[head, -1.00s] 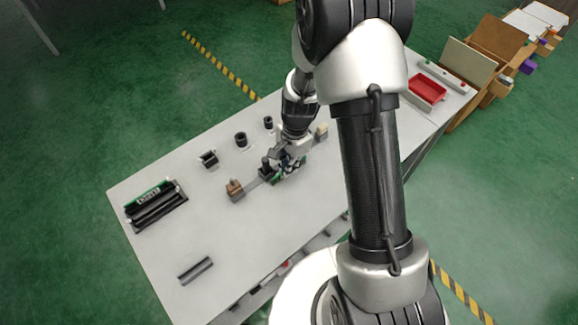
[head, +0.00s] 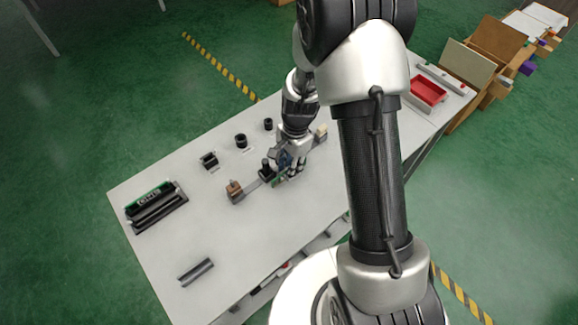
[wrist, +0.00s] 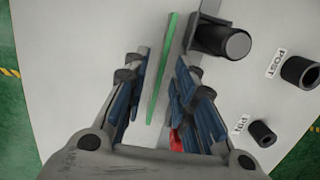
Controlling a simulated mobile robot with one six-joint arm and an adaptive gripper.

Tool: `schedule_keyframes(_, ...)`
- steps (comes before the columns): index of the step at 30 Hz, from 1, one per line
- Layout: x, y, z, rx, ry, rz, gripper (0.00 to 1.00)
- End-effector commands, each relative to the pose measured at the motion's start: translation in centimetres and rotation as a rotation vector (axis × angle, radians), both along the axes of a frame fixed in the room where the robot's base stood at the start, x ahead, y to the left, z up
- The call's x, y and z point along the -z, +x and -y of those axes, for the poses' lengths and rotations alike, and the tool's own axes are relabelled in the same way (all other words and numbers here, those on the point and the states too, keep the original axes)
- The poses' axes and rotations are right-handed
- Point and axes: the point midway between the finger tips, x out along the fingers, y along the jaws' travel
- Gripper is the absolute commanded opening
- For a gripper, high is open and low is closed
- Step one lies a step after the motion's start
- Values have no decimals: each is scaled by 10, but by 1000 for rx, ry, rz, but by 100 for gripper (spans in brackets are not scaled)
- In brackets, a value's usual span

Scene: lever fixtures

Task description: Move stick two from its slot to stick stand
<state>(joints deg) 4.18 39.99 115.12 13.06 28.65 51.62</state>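My gripper (head: 288,174) is low over the middle of the table, by a grey rail. In the wrist view its two blue-padded fingers (wrist: 163,85) stand apart. A thin green strip (wrist: 160,72), perhaps stick two, lies between them in the picture, with a gap showing on both sides; I cannot tell its depth. At the table's left, a black holder (head: 160,212) carries another green piece (head: 150,193) with pale marks. A grey grooved block (head: 195,272) lies near the front left. I cannot tell which of these is the stick stand.
The rail bears a brown block (head: 234,188), a black knob (head: 267,170) close to my gripper and a cream block (head: 320,130). Black sockets (head: 240,140) stand behind. A red tray (head: 428,92) is at the far right. The front middle of the table is clear.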

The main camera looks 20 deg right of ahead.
Motion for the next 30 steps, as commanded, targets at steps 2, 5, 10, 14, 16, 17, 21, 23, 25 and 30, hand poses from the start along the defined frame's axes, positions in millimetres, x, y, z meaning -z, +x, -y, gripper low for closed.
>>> schedule_keyframes(2,-16,2,2,0,0,3,25)
schedule_keyframes(5,-39,3,4,1,0,4,25)
schedule_keyframes(10,-76,4,8,0,-1,4,25)
schedule_keyframes(14,-97,5,11,1,0,3,25)
schedule_keyframes(16,-105,6,12,2,0,2,25)
schedule_keyframes(17,-107,6,12,2,0,2,25)
schedule_keyframes(21,-121,5,12,-18,-1,13,25)
schedule_keyframes(23,-134,2,11,-50,-5,30,25)
schedule_keyframes(25,-158,-4,10,-117,-11,66,25)
schedule_keyframes(30,-231,-39,3,-360,-48,179,25)
